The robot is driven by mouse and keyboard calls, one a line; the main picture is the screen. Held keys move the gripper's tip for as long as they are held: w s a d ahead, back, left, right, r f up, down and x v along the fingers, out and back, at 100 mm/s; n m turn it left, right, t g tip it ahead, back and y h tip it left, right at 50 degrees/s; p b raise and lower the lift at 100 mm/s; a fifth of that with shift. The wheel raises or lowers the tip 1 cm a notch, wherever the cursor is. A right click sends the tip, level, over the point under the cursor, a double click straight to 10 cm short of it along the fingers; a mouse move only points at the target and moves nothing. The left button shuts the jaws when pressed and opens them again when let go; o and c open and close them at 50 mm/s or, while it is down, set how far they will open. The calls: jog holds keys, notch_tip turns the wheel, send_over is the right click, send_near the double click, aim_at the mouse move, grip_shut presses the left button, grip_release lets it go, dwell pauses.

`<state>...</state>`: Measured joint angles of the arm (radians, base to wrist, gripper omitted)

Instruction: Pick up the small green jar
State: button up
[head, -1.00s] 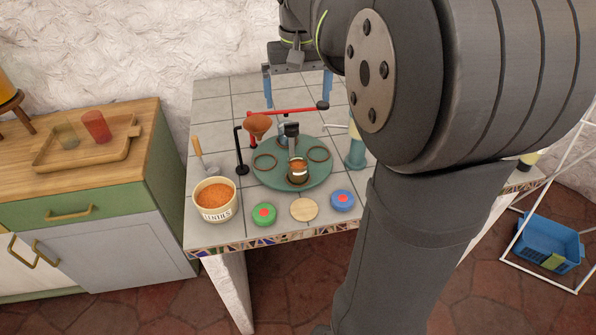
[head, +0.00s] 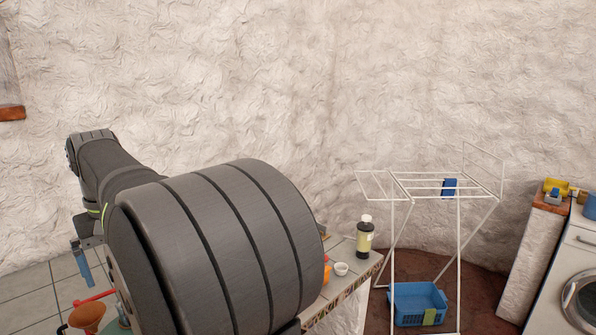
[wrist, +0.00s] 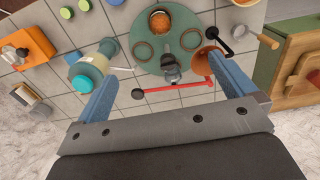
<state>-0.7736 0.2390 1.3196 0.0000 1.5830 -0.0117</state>
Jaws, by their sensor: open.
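My gripper (wrist: 159,52) is open and empty above the mosaic counter, its two blue fingers wide apart in the wrist view. In the head view part of my gripper (head: 84,268) shows at far left; my arm hides most of the counter. I cannot tell for certain which thing is the small green jar. Two small round green items, seen from above, lie at the top left of the wrist view: one green item (wrist: 84,5) and another green item (wrist: 66,13). A teal-based container (wrist: 82,82) is beside the left finger.
A green round board (wrist: 185,50) holds a jar of orange contents (wrist: 160,19) and a black-topped item (wrist: 171,72). A red bar (wrist: 172,88) lies between the fingers. An orange appliance (wrist: 33,46) is at left. A dark bottle (head: 365,238) and white cup (head: 341,269) stand at the counter's right end.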

jog(key=shift+c, duration=0.4)
jog(key=c, duration=0.5)
jog(key=shift+f, duration=0.1)
notch_tip(320, 180, down, 23)
jog(key=n, duration=0.6)
jog(key=shift+w+a+f, duration=0.1)
jog(key=shift+a, duration=0.05)
